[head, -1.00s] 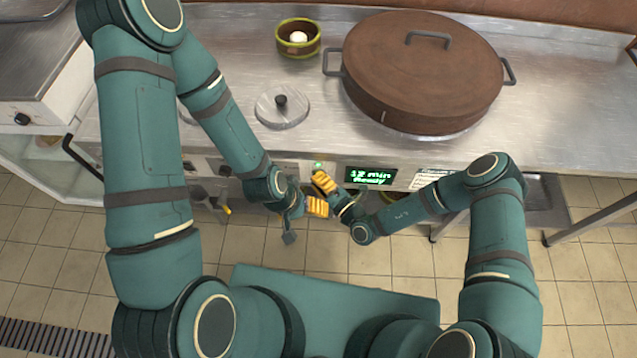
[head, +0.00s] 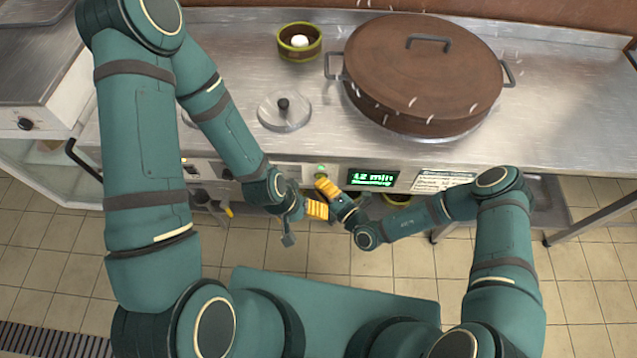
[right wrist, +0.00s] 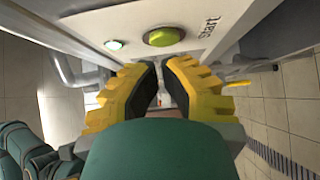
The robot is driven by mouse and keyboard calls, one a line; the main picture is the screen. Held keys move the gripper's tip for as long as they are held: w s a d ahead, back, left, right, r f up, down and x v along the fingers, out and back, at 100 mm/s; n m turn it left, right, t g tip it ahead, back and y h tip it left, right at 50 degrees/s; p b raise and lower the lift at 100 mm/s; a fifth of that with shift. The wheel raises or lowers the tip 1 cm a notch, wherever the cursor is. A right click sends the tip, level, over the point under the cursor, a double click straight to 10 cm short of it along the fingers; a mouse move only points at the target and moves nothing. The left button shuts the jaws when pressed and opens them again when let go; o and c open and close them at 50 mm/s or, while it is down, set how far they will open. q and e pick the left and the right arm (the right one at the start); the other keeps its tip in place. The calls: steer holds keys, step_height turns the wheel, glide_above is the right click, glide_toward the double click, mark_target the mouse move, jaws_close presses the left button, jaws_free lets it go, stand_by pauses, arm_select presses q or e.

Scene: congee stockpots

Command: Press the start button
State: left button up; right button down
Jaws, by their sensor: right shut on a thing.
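The start button (right wrist: 163,37) is a round green button in a metal ring on the counter's front panel, beside a START label (right wrist: 211,27) in the right wrist view. My right gripper (right wrist: 164,72) has its yellow fingers drawn together just in front of the button. What lies between its dark pads is hard to make out. In the head view my right gripper (head: 327,188) is at the panel, left of the green display (head: 373,178), which reads 12 min above a blurred word. My left gripper (head: 316,210) is just below it; its jaw opening is unclear.
A large brown lidded pot (head: 423,85) stands on the steel counter (head: 228,38), with white streaks above it. A round lid (head: 284,112) and a green-rimmed bowl (head: 299,42) stand to its left. A small lit light (right wrist: 114,45) is near the button.

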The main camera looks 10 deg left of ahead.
arm_select(q)
steer(key=shift+s+a+r+p, duration=0.15)
steer(key=shift+s+r+p, duration=0.45)
steer(key=shift+r+p, duration=0.2)
arm_select(e)
steer(key=s+v, duration=0.1)
steer(key=v, duration=1)
steer(key=shift+a, duration=0.4)
steer(key=s+d+r+n+g+h, duration=0.1)
steer(key=s+r+n+g+h, duration=0.1)
steer(key=s+n+g, duration=0.85)
steer(key=s+d+r+n+g+h, duration=0.15)
steer(key=s+n+g, duration=0.35)
steer(key=n, duration=1)
steer(key=w+d+r+n+t+h, duration=0.5)
steer(key=w+n, duration=0.4)
steer(key=n, duration=0.7)
steer(key=shift+w+d+r+t+h, duration=0.2)
steer(key=shift+w+d+t+h, duration=0.25)
steer(key=shift+d+h, duration=0.55)
